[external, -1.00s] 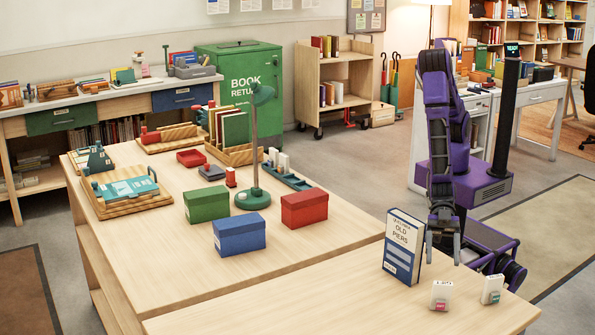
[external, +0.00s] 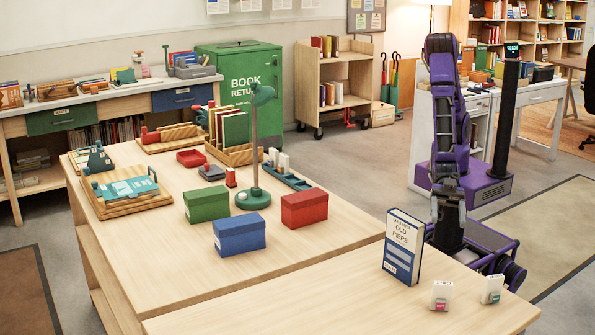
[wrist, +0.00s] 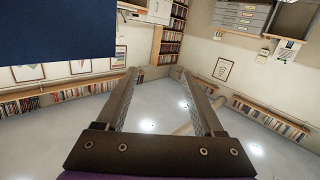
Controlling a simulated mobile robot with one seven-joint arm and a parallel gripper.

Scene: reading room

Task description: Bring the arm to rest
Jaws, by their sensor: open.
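My gripper (wrist: 160,73) shows in the wrist view with its two dark fingers well apart and nothing between them. In the external view my purple arm is folded, with its upper bend high and its lower part hanging behind the table's right end. The fingers cannot be made out there.
A blue and white book (external: 403,246) stands upright on the near table (external: 330,300), close to my arm. Two small white blocks (external: 441,295) (external: 492,289) stand near its right edge. A large dark blue surface (wrist: 55,28) fills the wrist view's top left.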

